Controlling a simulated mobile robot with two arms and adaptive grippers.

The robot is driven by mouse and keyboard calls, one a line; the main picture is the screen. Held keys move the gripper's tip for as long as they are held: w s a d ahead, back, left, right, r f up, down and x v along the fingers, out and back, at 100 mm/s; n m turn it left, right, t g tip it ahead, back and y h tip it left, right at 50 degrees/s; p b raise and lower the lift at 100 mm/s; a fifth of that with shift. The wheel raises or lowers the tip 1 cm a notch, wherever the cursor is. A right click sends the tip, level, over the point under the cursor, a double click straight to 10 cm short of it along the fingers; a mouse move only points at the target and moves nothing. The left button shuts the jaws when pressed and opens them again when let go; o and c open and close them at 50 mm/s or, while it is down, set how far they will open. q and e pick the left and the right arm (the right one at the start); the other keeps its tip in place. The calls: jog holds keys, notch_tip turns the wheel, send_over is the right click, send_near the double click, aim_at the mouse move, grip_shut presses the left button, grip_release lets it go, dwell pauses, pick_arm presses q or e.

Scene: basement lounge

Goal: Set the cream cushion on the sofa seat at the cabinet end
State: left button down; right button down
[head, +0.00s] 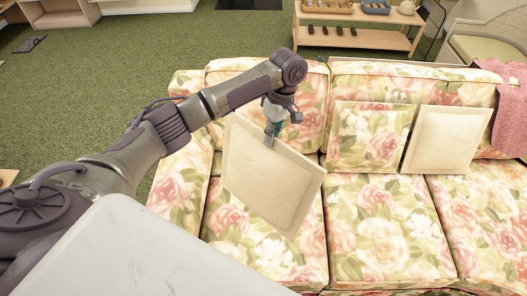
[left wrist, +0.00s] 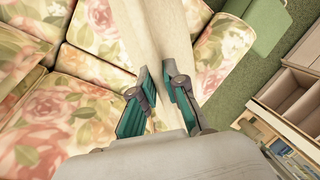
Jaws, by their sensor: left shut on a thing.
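A square cream cushion (head: 268,182) hangs tilted above the left end of the floral sofa (head: 375,220). My left gripper (head: 270,137) is shut on its upper edge. In the left wrist view the fingers (left wrist: 160,85) pinch the cushion (left wrist: 163,35) from both sides, with floral upholstery (left wrist: 45,105) around it. The cushion hides part of the left seat and backrest; I cannot tell whether its lower corner touches the seat. A second cream cushion (head: 441,139) leans against the backrest at the right. My right gripper is not in view.
A floral cushion (head: 370,136) leans beside the second cream one. A pink throw (head: 510,105) lies over the sofa's right end. The middle seat is clear. A shelf unit (head: 355,38) stands behind the sofa. An open cabinet (left wrist: 296,95) shows at the right in the wrist view.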

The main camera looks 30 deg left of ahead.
pick_arm(q)
jog(key=a+f+n+h+b, duration=0.1)
jog(key=f+n+b, duration=0.1)
jog(key=f, duration=0.3)
jog(key=a+f+n+b, duration=0.1)
jog(key=f+n+b, duration=0.2)
jog(key=f+b, duration=0.1)
jog(key=a+f+n+g+h+b, duration=0.1)
jog(key=f+n+b, duration=0.1)
jog(key=f, duration=0.5)
jog(key=shift+n+h+b, duration=0.3)
jog(key=shift+n+b, duration=0.1)
jog(key=shift+b, duration=0.05)
jog(key=shift+f+b, duration=0.5)
jog(key=shift+b, duration=0.2)
jog(key=shift+r, duration=0.1)
